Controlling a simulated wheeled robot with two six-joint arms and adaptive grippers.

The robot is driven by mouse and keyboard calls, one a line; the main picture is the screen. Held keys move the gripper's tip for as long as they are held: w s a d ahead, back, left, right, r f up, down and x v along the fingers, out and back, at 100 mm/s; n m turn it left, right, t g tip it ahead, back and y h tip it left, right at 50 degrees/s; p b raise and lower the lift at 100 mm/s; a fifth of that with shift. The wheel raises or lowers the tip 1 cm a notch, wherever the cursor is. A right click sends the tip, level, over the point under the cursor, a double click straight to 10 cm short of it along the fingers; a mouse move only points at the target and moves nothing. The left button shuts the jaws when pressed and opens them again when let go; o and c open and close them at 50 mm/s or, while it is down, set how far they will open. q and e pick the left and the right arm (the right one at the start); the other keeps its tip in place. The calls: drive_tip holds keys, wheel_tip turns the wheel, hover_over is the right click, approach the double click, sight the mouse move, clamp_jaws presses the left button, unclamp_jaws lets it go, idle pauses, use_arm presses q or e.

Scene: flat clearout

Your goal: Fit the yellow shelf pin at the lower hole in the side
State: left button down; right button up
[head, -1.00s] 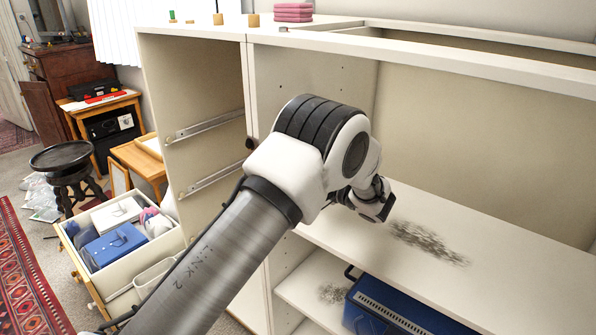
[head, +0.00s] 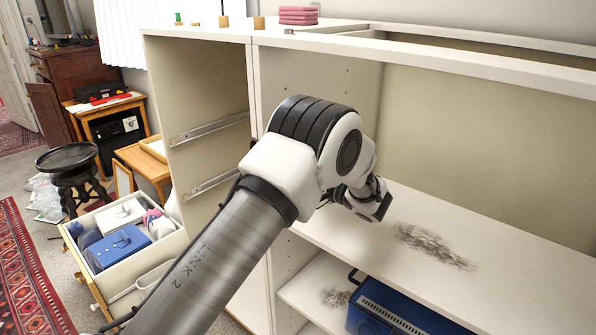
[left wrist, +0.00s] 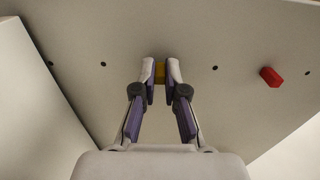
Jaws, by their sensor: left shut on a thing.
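The yellow shelf pin (left wrist: 160,73) shows between the fingertips of my left gripper (left wrist: 160,78) in the left wrist view. The gripper is shut on it, with the pin at the pale side panel (left wrist: 190,105). The fingertips hide the pin's far end, so I cannot tell whether it is in a hole. Small dark holes show on both sides of it, such as one just right (left wrist: 214,68). A red pin (left wrist: 271,76) sticks out of the panel further right. In the head view my left arm hides the gripper's fingers and the yellow pin. My right gripper is not in view.
The cabinet's white shelf (head: 500,250) has a dark smudge (head: 435,245). A blue box (head: 400,310) stands in the compartment below. Pink blocks (head: 299,15) and small wooden pieces stand on the cabinet top. An open drawer (head: 125,285) holding several things lies at left.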

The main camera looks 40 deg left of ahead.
use_arm(q)
drive_tip(key=c, duration=1.2)
unclamp_jaws()
drive_tip(key=shift+o, duration=0.2)
drive_tip(key=s+d, duration=0.1)
drive_tip(key=d, duration=1.1)
